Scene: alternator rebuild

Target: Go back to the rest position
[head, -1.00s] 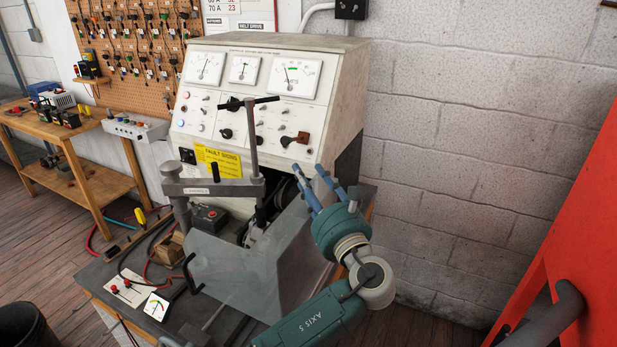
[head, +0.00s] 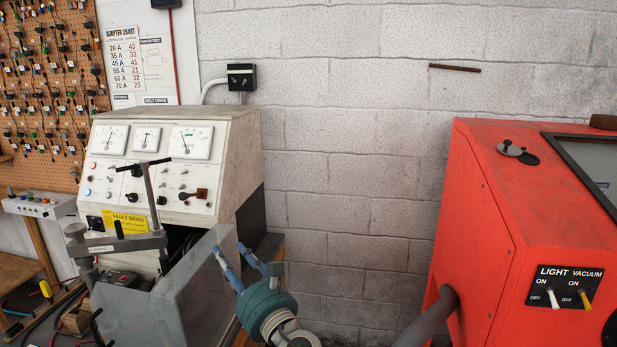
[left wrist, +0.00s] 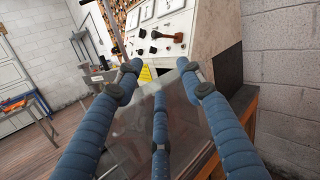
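My left gripper (head: 228,249) has blue fingers and a teal wrist. It is at the lower middle of the head view, in front of the right side of the test bench (head: 235,135). In the left wrist view its blue fingers (left wrist: 158,72) are spread apart with nothing held between them. The grey clear-looking guard (left wrist: 140,125) of the bench lies beyond and between the fingers. My right gripper shows in neither view.
A red cabinet (head: 475,200) with light and vacuum switches stands at the right. A block wall (head: 350,150) is behind. A lever clamp (head: 120,243) stands on the bench's left.

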